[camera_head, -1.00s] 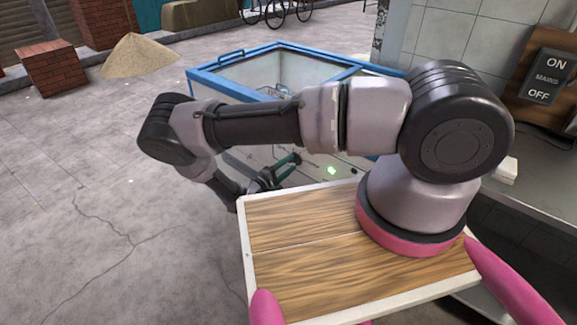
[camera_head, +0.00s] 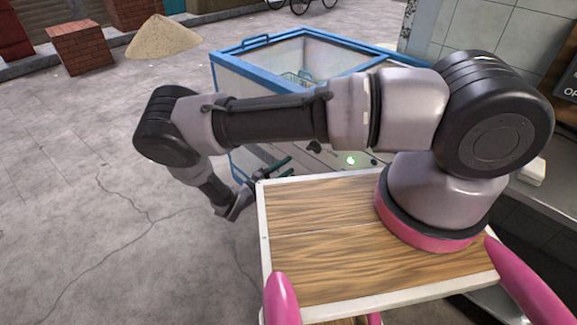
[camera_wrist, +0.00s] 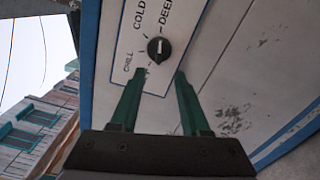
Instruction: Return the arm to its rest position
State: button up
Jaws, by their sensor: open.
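My arm reaches left from its pink base, bends at the elbow, and its forearm drops behind the wooden deck's left edge. My gripper (camera_head: 275,169) is small and partly hidden in the head view, near the front of the blue-framed freezer (camera_head: 222,95). In the wrist view my gripper (camera_wrist: 162,78) has its two green fingers apart with nothing between them. Beyond the fingertips is the freezer's black dial (camera_wrist: 158,49), on a white panel marked CHILL, COLD and DEEP. I cannot tell whether the fingers touch the panel.
A counter (camera_head: 535,212) with a tiled wall stands at the right. A sand heap (camera_head: 163,38) and brick block (camera_head: 80,50) lie far back left. The cracked pavement (camera_head: 90,190) on the left is open. A green light (camera_head: 350,160) shows on the freezer front.

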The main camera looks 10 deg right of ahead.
jog(key=d+r+m+g+y, duration=0.3)
jog(key=r+m+g+y, duration=0.25)
jog(key=r, duration=1.15)
jog(key=d+r+m+g+y, duration=0.4)
jog(key=r+g, duration=0.3)
jog(key=r, duration=1.1)
jog(key=s+d+r+m+t+y, duration=0.2)
jog(key=s+r, duration=0.5)
jog(key=r, duration=0.4)
jog(key=s+d+r+m+t+y, duration=0.2)
jog(key=s+d+r+t+y, duration=0.3)
jog(key=r, duration=0.7)
jog(key=shift+s+d+m+t, duration=0.35)
jog(key=shift+s+d+t, duration=0.25)
jog(key=shift+s+t, duration=0.7)
jog(key=shift+s+g, duration=0.25)
